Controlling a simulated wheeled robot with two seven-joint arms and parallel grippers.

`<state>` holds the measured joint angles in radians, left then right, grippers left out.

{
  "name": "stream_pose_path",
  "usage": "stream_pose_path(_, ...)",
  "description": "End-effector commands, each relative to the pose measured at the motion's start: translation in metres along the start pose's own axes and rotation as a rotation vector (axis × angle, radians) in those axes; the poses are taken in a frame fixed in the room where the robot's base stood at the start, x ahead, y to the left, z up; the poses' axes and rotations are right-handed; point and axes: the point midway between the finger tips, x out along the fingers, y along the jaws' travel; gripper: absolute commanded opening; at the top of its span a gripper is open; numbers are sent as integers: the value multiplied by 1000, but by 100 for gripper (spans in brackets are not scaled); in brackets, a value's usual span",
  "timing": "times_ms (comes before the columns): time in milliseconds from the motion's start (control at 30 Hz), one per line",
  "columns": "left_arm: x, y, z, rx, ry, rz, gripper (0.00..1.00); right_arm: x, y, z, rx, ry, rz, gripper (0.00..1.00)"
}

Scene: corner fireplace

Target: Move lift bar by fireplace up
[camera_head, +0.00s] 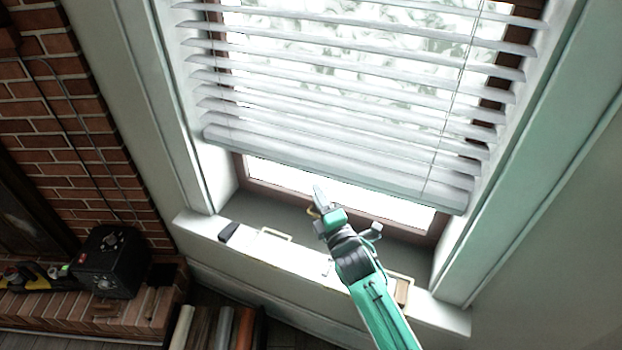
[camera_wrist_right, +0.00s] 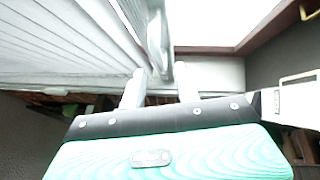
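The lift bar (camera_head: 330,168) is the thick white bottom rail of the blind, hanging tilted across the window in the head view. My right gripper (camera_head: 318,192) is just below the bar's lower edge, near its middle. In the right wrist view, the two pale fingers of my right gripper (camera_wrist_right: 160,88) stand apart. The white bar (camera_wrist_right: 157,40) shows edge-on just beyond and between them; whether they touch it I cannot tell. My left gripper is not in view.
The windowsill (camera_head: 280,258) below holds a dark small object (camera_head: 229,231) and gold-coloured handles. The brick fireplace (camera_head: 75,110) with a black box (camera_head: 110,262) is at left. Books (camera_head: 215,328) stand below the sill. Window frame sides flank the blind.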

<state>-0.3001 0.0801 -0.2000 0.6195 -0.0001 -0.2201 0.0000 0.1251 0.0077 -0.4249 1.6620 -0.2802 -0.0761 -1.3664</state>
Motion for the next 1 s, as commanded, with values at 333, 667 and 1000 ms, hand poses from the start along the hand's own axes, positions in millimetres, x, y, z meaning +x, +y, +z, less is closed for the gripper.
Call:
stream_pose_path(333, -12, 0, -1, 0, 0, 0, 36, 48, 1, 0, 2, -1, -1, 32)
stream_pose_path(667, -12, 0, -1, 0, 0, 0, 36, 54, -1, 0, 2, 0, -1, 32)
stream_pose_path(1000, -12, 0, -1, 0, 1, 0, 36, 54, 0, 0, 2, 0, -1, 0)
